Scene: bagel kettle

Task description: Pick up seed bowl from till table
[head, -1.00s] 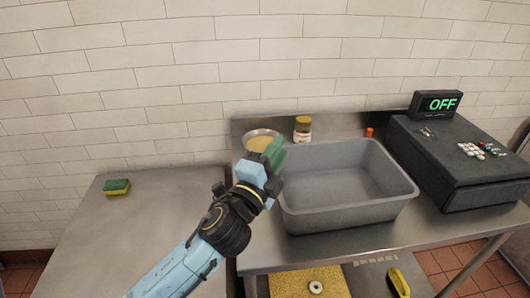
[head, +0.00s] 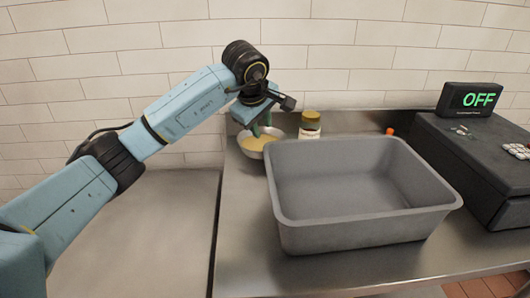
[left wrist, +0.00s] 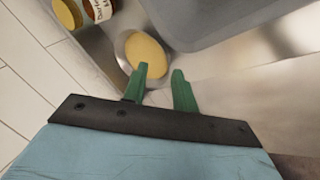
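The seed bowl (head: 249,146) is a metal bowl of yellowish seeds at the back left of the till table (head: 240,215). In the left wrist view the bowl (left wrist: 147,50) lies just past the fingertips. My left gripper (head: 262,131) is above the bowl, pointing down, with its green fingers partly hidden by its own body in the head view. In the left wrist view its two green fingers (left wrist: 161,72) are apart with nothing between them. Whether a finger touches the rim cannot be told. My right gripper is not in view.
A large grey tub (head: 360,225) stands right of the bowl, close to it. A jar (head: 310,125) with a yellowish lid stands behind. The black till (head: 480,165) with an OFF display is at the right. The tiled wall (head: 350,50) is close behind.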

